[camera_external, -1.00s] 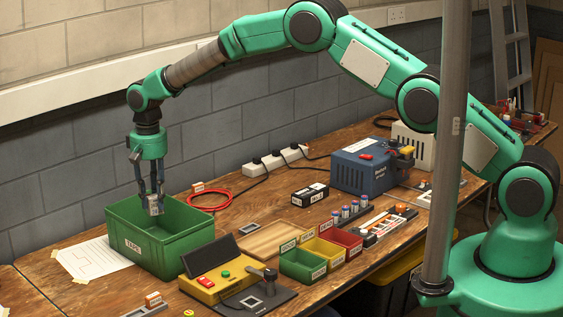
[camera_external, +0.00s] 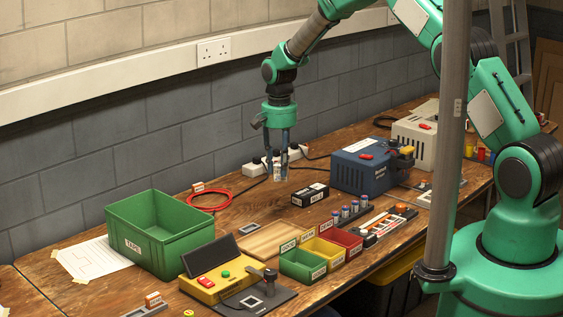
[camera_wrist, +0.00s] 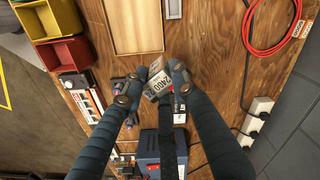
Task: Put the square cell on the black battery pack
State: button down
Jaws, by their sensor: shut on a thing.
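My gripper (camera_external: 279,176) is shut on the square cell (camera_external: 280,172), a small pale block with dark print, and holds it in the air above the table. In the wrist view the cell (camera_wrist: 157,82) sits between the two fingertips, its label facing the camera. The black battery pack (camera_external: 310,194), a small black box with white labels, lies on the table just right of and below the gripper in the outside view. In the wrist view the cell and fingers partly hide the pack (camera_wrist: 179,117).
The green crate (camera_external: 170,255) stands at left. A blue machine (camera_external: 361,173) is right of the pack. A wooden tray (camera_external: 262,249), small coloured bins (camera_external: 303,264) and a row of upright cells (camera_external: 346,217) are in front. A red cable (camera_external: 222,205) and a white socket strip (camera_external: 258,167) lie by the wall.

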jog(key=w+d+m+p, duration=0.1)
jog(key=w+d+m, duration=0.2)
jog(key=d, duration=1.3)
jog(key=shift+s+d+f, duration=0.15)
jog(key=shift+f, duration=1.3)
jog(key=shift+s+d+f, duration=0.1)
jog(key=shift+d+f, duration=0.05)
jog(key=shift+f, duration=1.25)
send_over(309, 189)
jog(key=shift+f, duration=0.75)
jog(key=shift+s, duration=0.1)
jog(key=shift+f, duration=0.15)
jog(key=shift+f+b, duration=0.35)
jog(key=shift+f, duration=1.25)
jog(key=shift+f, duration=0.15)
